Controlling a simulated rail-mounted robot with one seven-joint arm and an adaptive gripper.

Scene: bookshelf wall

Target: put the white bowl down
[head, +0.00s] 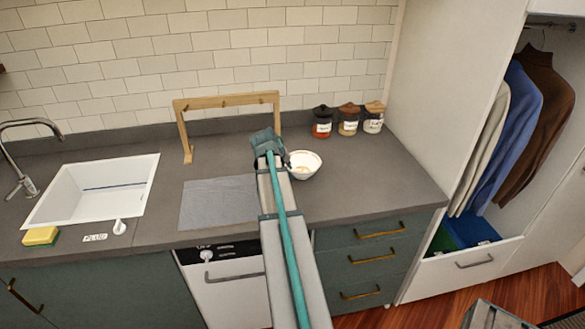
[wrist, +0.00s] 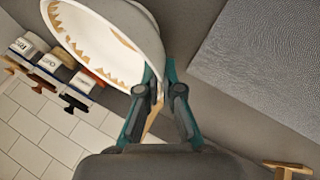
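The white bowl (head: 305,165) is just right of my gripper (head: 280,154) over the grey counter (head: 390,185) in the head view. Tan markings show on its inside. In the wrist view the bowl (wrist: 110,35) fills the top left, its opening partly facing the camera. My gripper (wrist: 160,78) has its two fingers close together there, one on each side of the bowl's wall, pinching it near the rim. The fingertips are partly hidden by the bowl. I cannot tell whether the bowl's base touches the counter.
Three labelled jars (head: 348,120) stand behind the bowl by the wall. A wooden rack (head: 228,100) and a grey mat (head: 215,203) are to the left, with a white sink (head: 90,190) beyond. The counter right of the bowl is clear.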

